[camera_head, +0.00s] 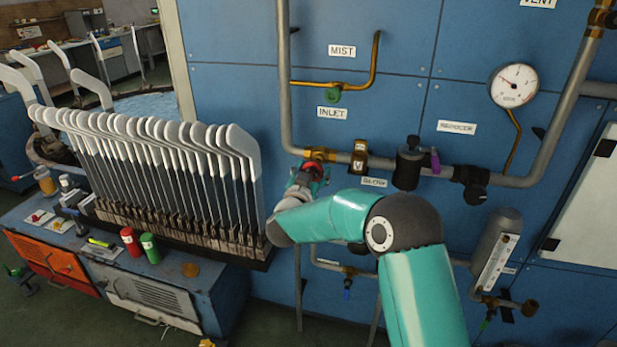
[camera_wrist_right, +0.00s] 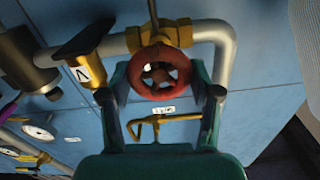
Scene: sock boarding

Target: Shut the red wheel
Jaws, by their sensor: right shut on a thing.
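The red wheel (camera_wrist_right: 160,73) is a round spoked handwheel on a brass valve (camera_wrist_right: 158,36) in the right wrist view. In the head view the brass valve (camera_head: 320,154) sits on the grey pipe, and the wheel is mostly hidden by my gripper. My right gripper (camera_wrist_right: 164,88) has a finger on each side of the wheel and is shut on its rim. In the head view my right gripper (camera_head: 308,180) reaches the valve from below. My left gripper does not show.
A grey pipe (camera_head: 285,90) runs down and along the blue panel. A brass block (camera_head: 359,157) and a black fitting (camera_head: 408,163) stand right of the valve. A gauge (camera_head: 513,85) is at upper right. A rack of sock boards (camera_head: 200,170) stands close at left.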

